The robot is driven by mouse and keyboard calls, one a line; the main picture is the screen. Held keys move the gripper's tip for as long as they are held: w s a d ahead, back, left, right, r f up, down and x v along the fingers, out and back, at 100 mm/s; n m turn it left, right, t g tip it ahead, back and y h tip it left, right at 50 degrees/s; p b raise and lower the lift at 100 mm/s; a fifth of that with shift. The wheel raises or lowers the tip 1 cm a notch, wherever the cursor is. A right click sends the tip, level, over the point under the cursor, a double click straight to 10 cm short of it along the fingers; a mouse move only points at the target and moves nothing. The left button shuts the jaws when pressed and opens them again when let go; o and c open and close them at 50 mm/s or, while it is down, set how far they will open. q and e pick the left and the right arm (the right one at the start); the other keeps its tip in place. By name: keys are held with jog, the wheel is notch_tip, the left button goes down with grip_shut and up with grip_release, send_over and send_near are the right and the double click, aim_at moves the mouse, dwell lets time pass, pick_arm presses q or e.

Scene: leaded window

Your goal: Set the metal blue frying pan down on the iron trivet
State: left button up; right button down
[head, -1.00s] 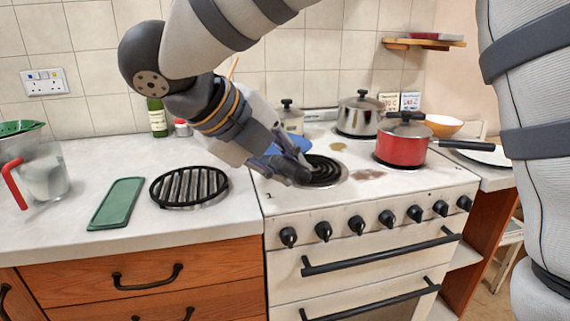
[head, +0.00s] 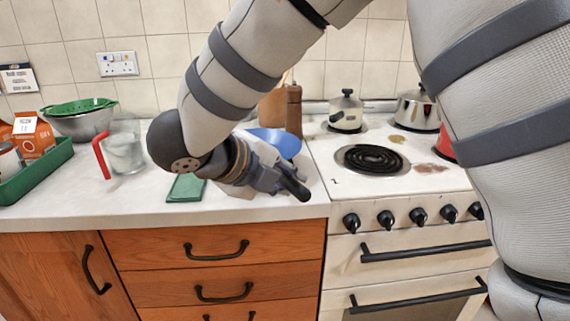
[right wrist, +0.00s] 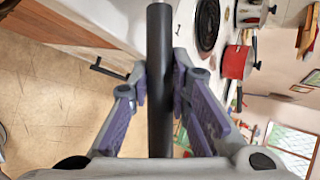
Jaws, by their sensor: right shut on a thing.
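My right gripper (head: 284,182) is shut on the black handle (right wrist: 160,85) of the blue frying pan (head: 277,141). In the head view, the pan's blue body shows behind the gripper, over the counter just left of the stove. My forearm and gripper hide part of the pan, and I cannot tell whether it touches anything. In the right wrist view, the handle runs between the two fingers, and the pan's body is out of view. The iron trivet is not visible now; my right arm and gripper cover that part of the counter. My left gripper is not in view.
The stove's bare coil burner (head: 371,159) is right of the pan. A green board (head: 186,187), a jug (head: 124,152) and a green tray (head: 35,172) are to the left. The counter's front left is clear.

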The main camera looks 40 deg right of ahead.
jog(key=shift+f, duration=0.9)
dwell(0.5)
jog(key=c, duration=1.4)
grip_release()
jog(key=shift+f, duration=0.1)
